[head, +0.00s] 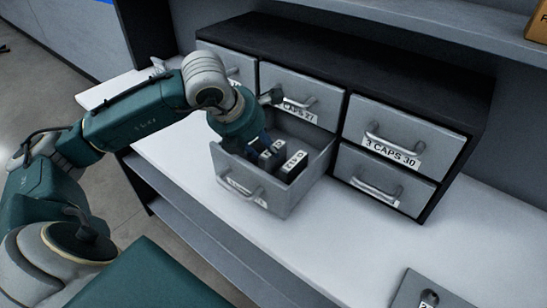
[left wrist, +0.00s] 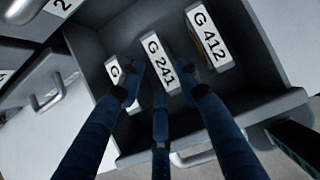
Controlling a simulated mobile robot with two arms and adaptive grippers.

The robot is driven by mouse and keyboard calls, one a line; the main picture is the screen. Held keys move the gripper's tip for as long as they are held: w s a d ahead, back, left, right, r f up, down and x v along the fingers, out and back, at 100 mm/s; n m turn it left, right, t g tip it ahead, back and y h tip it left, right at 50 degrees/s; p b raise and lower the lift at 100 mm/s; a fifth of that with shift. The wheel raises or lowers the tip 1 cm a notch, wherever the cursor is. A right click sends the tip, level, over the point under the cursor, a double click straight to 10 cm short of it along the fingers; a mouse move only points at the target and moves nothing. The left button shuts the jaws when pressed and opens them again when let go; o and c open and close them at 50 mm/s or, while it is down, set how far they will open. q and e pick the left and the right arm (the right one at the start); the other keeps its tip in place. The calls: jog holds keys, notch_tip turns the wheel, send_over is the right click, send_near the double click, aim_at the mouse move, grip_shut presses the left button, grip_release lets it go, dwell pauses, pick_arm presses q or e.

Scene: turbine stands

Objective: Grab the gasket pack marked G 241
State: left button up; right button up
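The pack marked G 241 (left wrist: 158,62) stands in an open drawer, between two other packs, in the left wrist view. My left gripper (left wrist: 160,88) reaches into the drawer with its dark blue fingers spread around the near part of G 241. It looks open; no firm grip shows. In the head view the left gripper (head: 258,143) is over the drawer, its fingertips mostly hidden by the hand and packs. The pack marked G 412 (left wrist: 208,38) stands to the right of G 241. Another pack (left wrist: 116,74) at left is partly covered by a finger. My right gripper is not in view.
The open drawer (head: 290,203) juts out of a dark cabinet (head: 405,85) with several closed, labelled drawers. Its walls are close around the packs. The pale counter (head: 370,240) in front is mostly clear, with a grey plate (head: 415,292) at the lower right.

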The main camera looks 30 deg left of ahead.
pick_arm(q)
jog(key=shift+w+f+p, duration=0.25)
jog(key=shift+f+p, duration=0.05)
jog(key=shift+f, duration=0.2)
jog(key=p+x, duration=0.1)
jog(key=x, duration=0.2)
jog(key=shift+w+d+f+p, duration=0.1)
jog(key=shift+d+f+p, duration=0.05)
jog(key=shift+f+p, duration=0.25)
jog(key=shift+w+f, duration=0.25)
jog(key=shift+f, duration=0.15)
jog(key=shift+c, duration=0.3)
jog(key=c, duration=0.8)
